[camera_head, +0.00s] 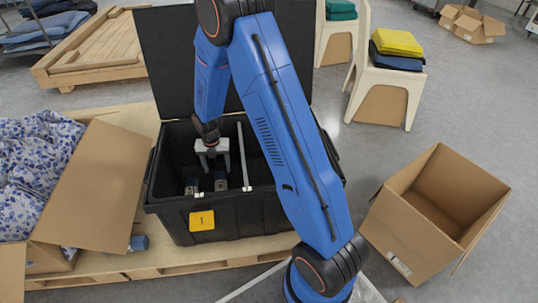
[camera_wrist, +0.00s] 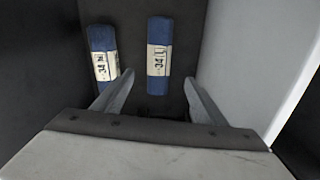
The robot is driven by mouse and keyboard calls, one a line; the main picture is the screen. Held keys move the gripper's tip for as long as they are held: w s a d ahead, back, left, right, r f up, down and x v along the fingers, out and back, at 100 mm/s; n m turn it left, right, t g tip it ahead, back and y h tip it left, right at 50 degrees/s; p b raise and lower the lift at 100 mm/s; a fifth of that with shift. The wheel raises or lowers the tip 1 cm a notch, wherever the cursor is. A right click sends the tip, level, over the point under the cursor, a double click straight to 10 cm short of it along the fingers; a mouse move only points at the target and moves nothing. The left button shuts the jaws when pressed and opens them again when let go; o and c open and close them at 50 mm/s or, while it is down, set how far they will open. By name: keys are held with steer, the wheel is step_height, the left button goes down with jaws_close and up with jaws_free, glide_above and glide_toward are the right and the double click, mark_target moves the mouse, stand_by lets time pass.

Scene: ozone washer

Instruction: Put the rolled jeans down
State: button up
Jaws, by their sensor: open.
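Two rolled jeans lie on the floor of the black bin (camera_head: 170,215). Each is a dark blue roll with a pale printed label band. In the wrist view one roll (camera_wrist: 103,52) lies at left, slightly tilted. The other roll (camera_wrist: 159,46) lies near the middle, between the fingertip directions and beyond them. The head view also shows them small and dark, the left roll (camera_head: 191,187) and the right roll (camera_head: 221,185). My gripper (camera_wrist: 158,92) is open and empty inside the bin, with its fingers spread above the rolls. It also shows in the head view (camera_head: 213,165).
A light divider (camera_head: 243,157) stands in the bin right of my gripper, close to it. The bin's lid (camera_head: 175,60) stands open behind. An open empty carton (camera_head: 425,220) is at right, and a carton of patterned cloth (camera_head: 95,190) is at left.

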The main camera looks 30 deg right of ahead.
steer(key=s+d+r+m+t, duration=0.1)
steer(key=s+r+m, duration=0.4)
steer(key=r, duration=0.4)
steer(key=s+d+r+m, duration=0.2)
steer(key=s+r+m, duration=0.2)
steer(key=r, duration=0.5)
steer(key=s+d+r+m+t, duration=0.1)
steer(key=s+r+m, duration=0.4)
steer(key=r, duration=0.4)
steer(key=s+d+r+m+t, duration=0.1)
steer(key=s+r+m, duration=0.4)
steer(key=s+m, duration=0.3)
steer(key=s+d+r+m+t, duration=0.1)
steer(key=s+r+m, duration=0.4)
steer(key=s, duration=1)
steer(key=m, duration=0.3)
steer(key=shift+s+d+t, duration=0.3)
steer(key=shift+d, duration=0.05)
